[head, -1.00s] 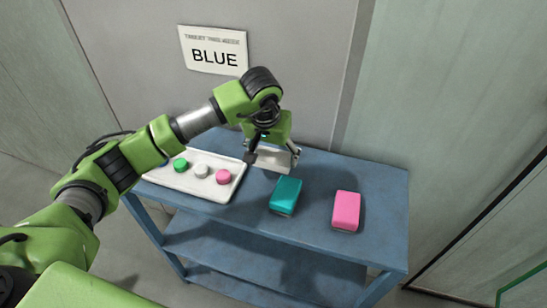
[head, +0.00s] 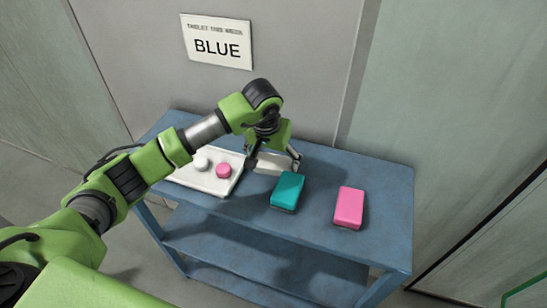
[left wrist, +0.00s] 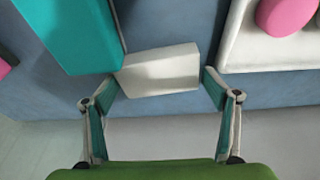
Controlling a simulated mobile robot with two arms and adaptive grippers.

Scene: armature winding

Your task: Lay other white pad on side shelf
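A white pad (head: 270,163) is at the back of the blue side shelf (head: 387,200), left of the teal pad (head: 287,190). My left gripper (head: 273,160) is over it from above, one finger on each side. In the left wrist view the white pad (left wrist: 160,72) sits slightly tilted between the spread fingers (left wrist: 160,82). The gaps at its ends are very small, so I cannot tell whether the fingers press on it. It lies close beside the teal pad (left wrist: 72,35). My right gripper is out of view.
A pink pad (head: 349,207) lies right of the teal one. A white tray (head: 208,185) at left holds a white disc (head: 202,163) and a pink disc (head: 223,170); my arm hides part of it. A "BLUE" sign (head: 217,42) hangs behind. The shelf's right end is clear.

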